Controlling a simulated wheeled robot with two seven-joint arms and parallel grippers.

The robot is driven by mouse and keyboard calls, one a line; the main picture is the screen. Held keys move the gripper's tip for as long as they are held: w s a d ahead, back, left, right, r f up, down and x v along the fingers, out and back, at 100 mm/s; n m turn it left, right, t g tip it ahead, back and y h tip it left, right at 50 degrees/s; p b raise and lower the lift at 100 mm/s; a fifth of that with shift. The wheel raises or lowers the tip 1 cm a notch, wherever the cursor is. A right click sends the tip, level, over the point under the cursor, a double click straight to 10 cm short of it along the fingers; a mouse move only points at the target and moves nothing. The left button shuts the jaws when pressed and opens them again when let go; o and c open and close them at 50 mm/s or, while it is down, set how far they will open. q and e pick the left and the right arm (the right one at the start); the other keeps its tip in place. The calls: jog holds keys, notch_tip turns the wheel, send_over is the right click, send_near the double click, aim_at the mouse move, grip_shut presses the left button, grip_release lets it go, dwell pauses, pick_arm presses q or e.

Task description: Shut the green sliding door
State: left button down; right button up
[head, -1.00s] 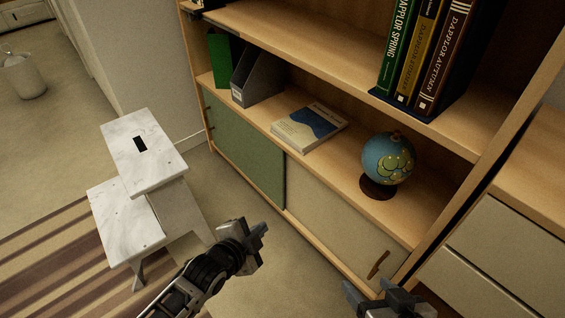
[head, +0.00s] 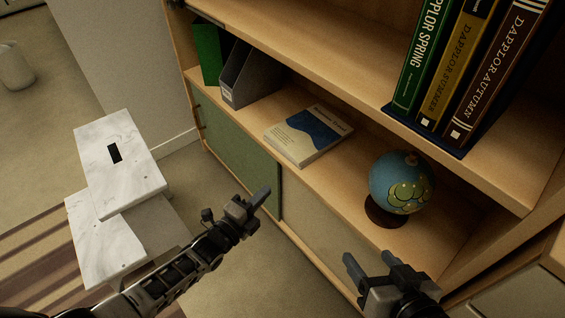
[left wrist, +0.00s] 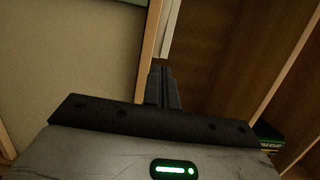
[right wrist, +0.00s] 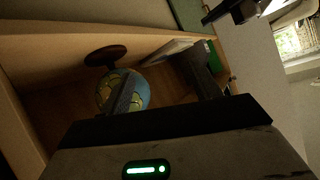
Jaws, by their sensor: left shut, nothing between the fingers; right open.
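The green sliding door (head: 240,158) covers the left part of the low cabinet front in the head view, with a dark handle (head: 198,120) near its left edge. A beige door panel (head: 318,240) is to its right. A strip of green door (right wrist: 187,14) also shows in the right wrist view. My left gripper (head: 263,194) is shut and empty in front of the green door's right end; I cannot tell whether it touches. In the left wrist view its fingers (left wrist: 163,88) are together. My right gripper (head: 366,270) is open and empty before the beige door, hiding its lower right part.
A globe (head: 402,183), a flat book (head: 308,136) and a grey file holder (head: 250,75) stand on the shelf above the doors. A white step stool (head: 120,165) stands at left. Floor between stool and cabinet is clear.

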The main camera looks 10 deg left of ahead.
pick_arm(q)
notch_tip(320, 180, down, 7)
jog(key=b, duration=0.6)
jog(key=w+b, duration=0.5)
jog(key=w, duration=0.7)
jog(key=shift+d, duration=0.45)
pick_arm(e)
jog(key=shift+w+a+r+m+t+y, duration=0.25)
jog(key=shift+a+r+t+y, duration=0.3)
jog(key=shift+r+t+y, duration=0.2)
jog(key=shift+w+a+r+m+t+y, duration=0.3)
jog(key=shift+a+r+t+y, duration=0.2)
jog(key=shift+r+t+y, duration=0.2)
jog(key=shift+w+a+r+m+t+y, duration=0.25)
jog(key=shift+a+r+t+y, duration=0.3)
jog(key=shift+r+t+y, duration=0.15)
pick_arm(q)
jog(key=shift+r, duration=0.15)
